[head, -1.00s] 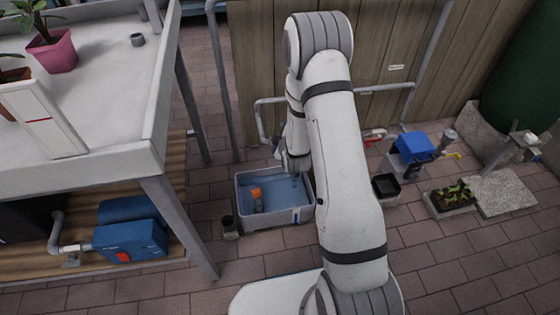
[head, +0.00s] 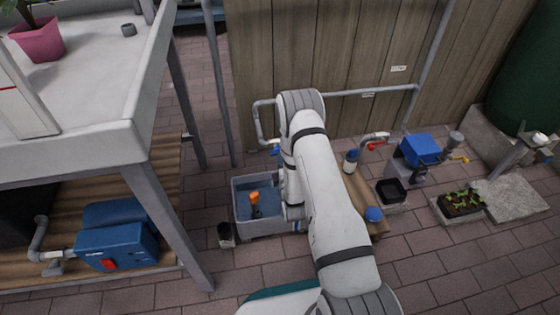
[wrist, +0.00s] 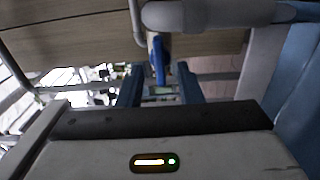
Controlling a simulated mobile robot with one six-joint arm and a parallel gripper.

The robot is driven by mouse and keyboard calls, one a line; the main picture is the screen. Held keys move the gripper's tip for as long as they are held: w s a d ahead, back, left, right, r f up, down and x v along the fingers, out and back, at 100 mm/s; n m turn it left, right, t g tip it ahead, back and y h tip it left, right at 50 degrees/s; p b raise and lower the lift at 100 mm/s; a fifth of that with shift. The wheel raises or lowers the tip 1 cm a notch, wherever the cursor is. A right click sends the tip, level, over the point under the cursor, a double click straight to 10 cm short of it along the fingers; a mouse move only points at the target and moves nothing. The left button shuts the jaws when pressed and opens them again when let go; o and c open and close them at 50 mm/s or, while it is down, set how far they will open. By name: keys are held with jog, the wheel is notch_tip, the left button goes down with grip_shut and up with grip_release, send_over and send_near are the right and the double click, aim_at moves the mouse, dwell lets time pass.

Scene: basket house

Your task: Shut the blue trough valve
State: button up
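The blue valve handle (wrist: 158,60) shows in the wrist view below a pale pipe, between and beyond my two blue finger tips. My gripper (wrist: 158,88) is open, with a gap around the handle; I cannot tell whether it touches. In the head view a small blue handle (head: 276,150) shows at the lower end of the grey pipe, just above the back of the trough (head: 238,222). The trough is a grey tub with blue water. My arm covers its right side, and my fingers cannot be made out in the head view.
An orange-topped object (head: 255,203) is in the trough. A dark cup (head: 225,235) stands at its front left. A wooden stand (head: 360,190) with a bottle, a red-handled tap (head: 376,146) and a blue box (head: 421,149) lie right. The wooden fence (head: 300,50) is behind.

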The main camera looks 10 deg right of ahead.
jog(key=shift+w, duration=1)
jog(key=shift+c, duration=0.3)
grip_shut()
